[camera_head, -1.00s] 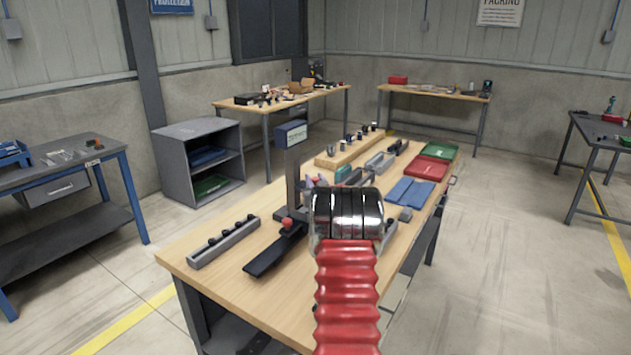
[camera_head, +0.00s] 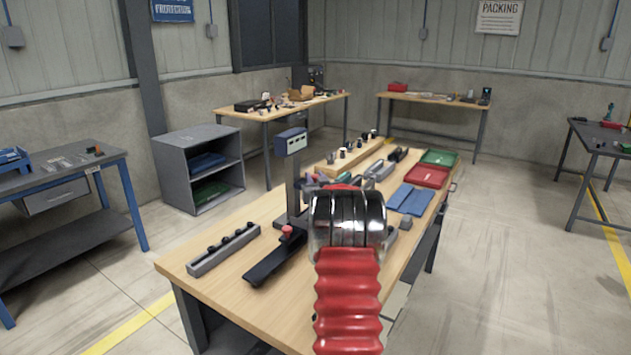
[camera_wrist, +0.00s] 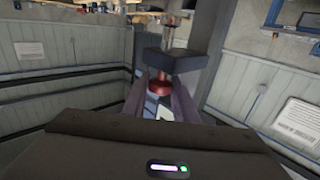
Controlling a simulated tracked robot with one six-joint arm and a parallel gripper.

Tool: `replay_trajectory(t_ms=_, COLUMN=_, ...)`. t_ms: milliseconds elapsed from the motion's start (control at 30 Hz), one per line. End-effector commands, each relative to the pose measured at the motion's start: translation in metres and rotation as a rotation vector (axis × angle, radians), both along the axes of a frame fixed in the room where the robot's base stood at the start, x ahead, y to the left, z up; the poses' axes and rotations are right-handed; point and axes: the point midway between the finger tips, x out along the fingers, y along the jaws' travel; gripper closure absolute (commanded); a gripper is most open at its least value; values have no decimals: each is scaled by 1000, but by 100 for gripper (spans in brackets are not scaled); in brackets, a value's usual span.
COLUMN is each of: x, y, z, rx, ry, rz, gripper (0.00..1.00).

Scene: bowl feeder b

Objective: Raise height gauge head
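The height gauge stands on the wooden bench left of my gripper in the head view. It has an upright dark column (camera_head: 293,185), a blue box with a light display (camera_head: 290,141) at the column's top, and a long black plate (camera_head: 268,268) low in front. A red knob (camera_head: 287,231) shows by the plate. My gripper's fingers are mostly hidden behind its own wrist in the head view. In the wrist view, my gripper (camera_wrist: 162,88) has its fingers close on either side of a red knob (camera_wrist: 166,87) at a dark block (camera_wrist: 168,62). Contact is unclear.
A grey rail with black knobs (camera_head: 223,250) lies at the bench's left front. A wooden rack (camera_head: 348,155) stands behind. Bare bench (camera_head: 205,295) shows at the front.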

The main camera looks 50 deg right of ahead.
Motion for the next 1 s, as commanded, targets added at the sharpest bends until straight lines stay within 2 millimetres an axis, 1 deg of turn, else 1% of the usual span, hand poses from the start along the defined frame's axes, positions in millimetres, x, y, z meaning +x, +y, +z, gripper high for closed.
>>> replay_trajectory(t_ms=33, x=1, y=0, z=10, rx=-12, ry=-11, rz=3, gripper=71)
replay_trajectory(t_ms=233, x=1, y=0, z=6, rx=-8, ry=-8, rz=2, gripper=57)
replay_trajectory(t_ms=267, x=1, y=0, z=6, rx=-8, ry=-8, rz=1, gripper=57)
replay_trajectory(t_ms=533, x=0, y=0, z=4, rx=-5, ry=-5, rz=1, gripper=57)
replay_trajectory(t_ms=667, x=-4, y=3, z=4, rx=-4, ry=-5, rz=0, gripper=57)
replay_trajectory(t_ms=867, x=-17, y=14, z=4, rx=-4, ry=-5, rz=0, gripper=57)
replay_trajectory(t_ms=1000, x=-30, y=25, z=4, rx=-5, ry=-5, rz=0, gripper=57)
